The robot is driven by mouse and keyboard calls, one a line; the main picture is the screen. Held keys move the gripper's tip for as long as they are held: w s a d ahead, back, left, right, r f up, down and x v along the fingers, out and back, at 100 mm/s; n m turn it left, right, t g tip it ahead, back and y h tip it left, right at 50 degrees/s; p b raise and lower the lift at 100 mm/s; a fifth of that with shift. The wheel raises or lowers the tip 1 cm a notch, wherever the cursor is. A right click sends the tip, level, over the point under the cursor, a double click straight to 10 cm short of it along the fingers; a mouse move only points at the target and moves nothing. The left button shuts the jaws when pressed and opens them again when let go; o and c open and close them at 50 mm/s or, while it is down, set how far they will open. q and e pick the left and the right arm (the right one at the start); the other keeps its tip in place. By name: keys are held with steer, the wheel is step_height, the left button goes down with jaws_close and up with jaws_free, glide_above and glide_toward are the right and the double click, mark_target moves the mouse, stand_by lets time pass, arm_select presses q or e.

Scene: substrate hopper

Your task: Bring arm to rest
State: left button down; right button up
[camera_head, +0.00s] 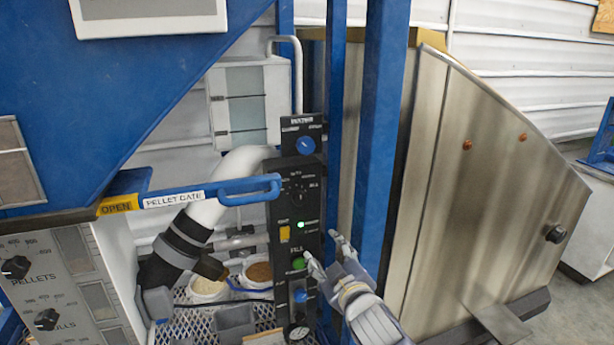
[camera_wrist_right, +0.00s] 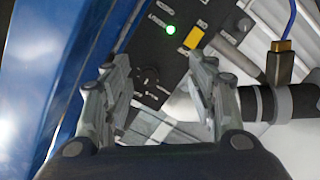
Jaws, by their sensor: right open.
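My right gripper (camera_head: 322,252) is open in front of the lower part of a black control panel (camera_head: 285,212), just right of its green button (camera_head: 299,263). In the right wrist view my right gripper (camera_wrist_right: 160,95) has its two fingers spread apart with nothing between them, and the panel with a lit green lamp (camera_wrist_right: 170,29) and a yellow switch (camera_wrist_right: 194,38) lies beyond. I cannot tell whether a fingertip touches the panel. My left gripper is not in view.
A blue post (camera_head: 378,130) stands close behind my right gripper. A steel hopper (camera_head: 480,190) is to the right. A blue pellet gate handle (camera_head: 250,190) sticks out at left. Two tubs (camera_head: 258,275) (camera_head: 207,287) stand on a mesh shelf below a grey-white hose (camera_head: 215,195).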

steer(key=s+d+f+m+g+h, duration=0.2)
steer(key=s+d+f+m+g, duration=0.15)
steer(key=s+f, duration=0.5)
steer(key=s+d+f+m+g+h, duration=0.1)
steer(key=s+d+f+m+g, duration=0.1)
steer(key=s+d+f, duration=0.45)
steer(key=s+d+f+m+g+h, duration=0.1)
steer(key=s+d+f+g, duration=0.2)
steer(key=s, duration=0.9)
steer(key=s+d+f+m+g, duration=0.2)
steer(key=s+f+g, duration=0.2)
steer(key=s, duration=0.8)
step_height(320, 180, down, 31)
steer(key=s+g+b, duration=0.1)
steer(key=s+b, duration=0.2)
steer(key=b, duration=0.2)
steer(key=s+d+f+g+b, duration=0.1)
steer(key=s+d+f+b, duration=0.1)
steer(key=s+f, duration=1.4)
step_height(320, 180, down, 4)
steer(key=shift+s+d+r+b, duration=0.2)
steer(key=shift+d+b, duration=0.15)
steer(key=shift+b, duration=0.15)
steer(key=shift+n, duration=0.25)
